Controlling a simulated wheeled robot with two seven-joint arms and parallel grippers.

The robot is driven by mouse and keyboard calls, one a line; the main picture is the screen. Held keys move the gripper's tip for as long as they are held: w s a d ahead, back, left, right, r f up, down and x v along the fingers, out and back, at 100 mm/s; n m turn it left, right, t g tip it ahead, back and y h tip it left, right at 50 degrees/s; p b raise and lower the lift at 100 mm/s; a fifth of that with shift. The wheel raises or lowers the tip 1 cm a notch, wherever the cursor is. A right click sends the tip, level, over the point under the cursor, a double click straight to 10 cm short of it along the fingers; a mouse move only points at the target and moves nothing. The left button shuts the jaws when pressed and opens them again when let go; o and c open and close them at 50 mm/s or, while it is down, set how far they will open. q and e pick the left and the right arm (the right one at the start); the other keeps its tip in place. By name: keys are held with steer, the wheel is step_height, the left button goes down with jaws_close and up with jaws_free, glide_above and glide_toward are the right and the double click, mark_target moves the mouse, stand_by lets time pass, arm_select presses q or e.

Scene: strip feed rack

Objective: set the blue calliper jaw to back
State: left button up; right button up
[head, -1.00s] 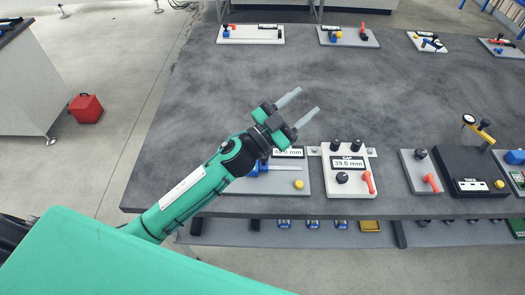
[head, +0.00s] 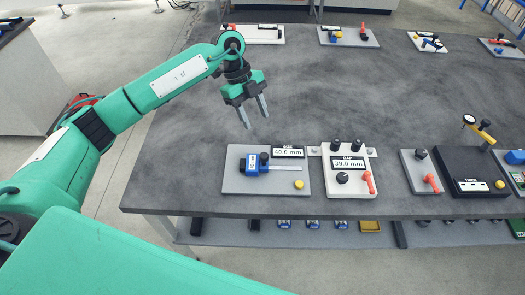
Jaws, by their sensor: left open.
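The blue calliper jaw (head: 256,165) sits on a grey plate (head: 237,184) near the front left of the table. A thin silver bar runs right from it, and a black knob is on its top right. A display behind it (head: 288,153) appears to read 40.0 mm. A yellow button (head: 299,184) is at the plate's front right. My left gripper (head: 257,119) is open and empty, fingers pointing down, above the table behind the calliper plate and clear of the jaw. My right gripper is not in view.
Right of the calliper plate stands a white gap fixture (head: 335,186) reading 39.0 mm, with black knobs and a red lever (head: 369,182). A grey plate (head: 412,181) with a red lever and a black fixture (head: 462,188) follow. The middle of the table (head: 360,95) is clear.

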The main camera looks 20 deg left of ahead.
arm_select(q)
steer(key=a, duration=0.1)
steer(key=p, duration=0.4)
glide_toward(264, 155)
steer(key=shift+y, duration=0.3)
steer(key=x, duration=0.7)
steer(key=shift+d, duration=0.3)
steer(key=shift+x, duration=0.8)
steer(key=shift+c, duration=0.5)
